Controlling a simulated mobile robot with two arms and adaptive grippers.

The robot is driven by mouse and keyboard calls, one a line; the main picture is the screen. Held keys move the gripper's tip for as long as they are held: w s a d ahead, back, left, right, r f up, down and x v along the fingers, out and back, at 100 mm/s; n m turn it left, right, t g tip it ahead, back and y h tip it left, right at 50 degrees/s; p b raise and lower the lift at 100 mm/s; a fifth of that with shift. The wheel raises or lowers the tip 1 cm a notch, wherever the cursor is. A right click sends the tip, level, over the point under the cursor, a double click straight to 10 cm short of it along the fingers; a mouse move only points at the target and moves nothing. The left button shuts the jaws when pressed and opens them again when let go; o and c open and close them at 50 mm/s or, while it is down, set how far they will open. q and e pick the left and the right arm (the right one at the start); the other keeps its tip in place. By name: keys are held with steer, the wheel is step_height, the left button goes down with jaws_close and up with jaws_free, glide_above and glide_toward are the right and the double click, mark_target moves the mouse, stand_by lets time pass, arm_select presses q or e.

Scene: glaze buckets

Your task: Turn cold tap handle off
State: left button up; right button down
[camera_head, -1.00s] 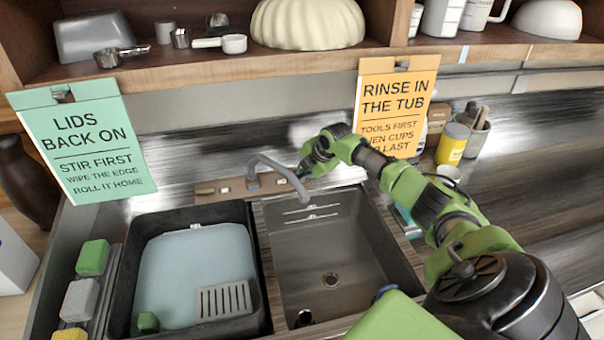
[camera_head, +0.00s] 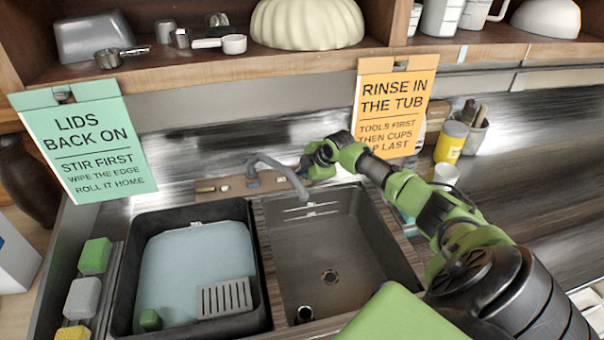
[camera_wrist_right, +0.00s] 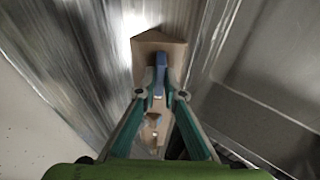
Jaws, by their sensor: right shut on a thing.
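The tap has a grey curved spout (camera_head: 272,162) that rises from a brown base plate (camera_head: 232,186) behind the sink. The base plate also shows in the right wrist view (camera_wrist_right: 155,45). The blue cold tap handle (camera_wrist_right: 160,70) shows in the right wrist view, between the fingertips of my right gripper (camera_wrist_right: 161,94), which is shut on it. In the head view my right gripper (camera_head: 306,170) is at the right end of the tap, beside the spout, and hides the handle there. My left gripper is not in view.
The grey sink basin (camera_head: 325,245) is below the gripper, with a dark tub (camera_head: 128,255) of pale water to its left. Sponges (camera_head: 95,256) line the left edge. A yellow can (camera_head: 451,142) and a white cup (camera_head: 446,174) stand on the right. A shelf (camera_head: 180,65) runs above.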

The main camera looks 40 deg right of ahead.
steer(key=c, duration=2.1)
jaws_free()
steer(key=shift+c, duration=0.2)
step_height(320, 180, up, 10)
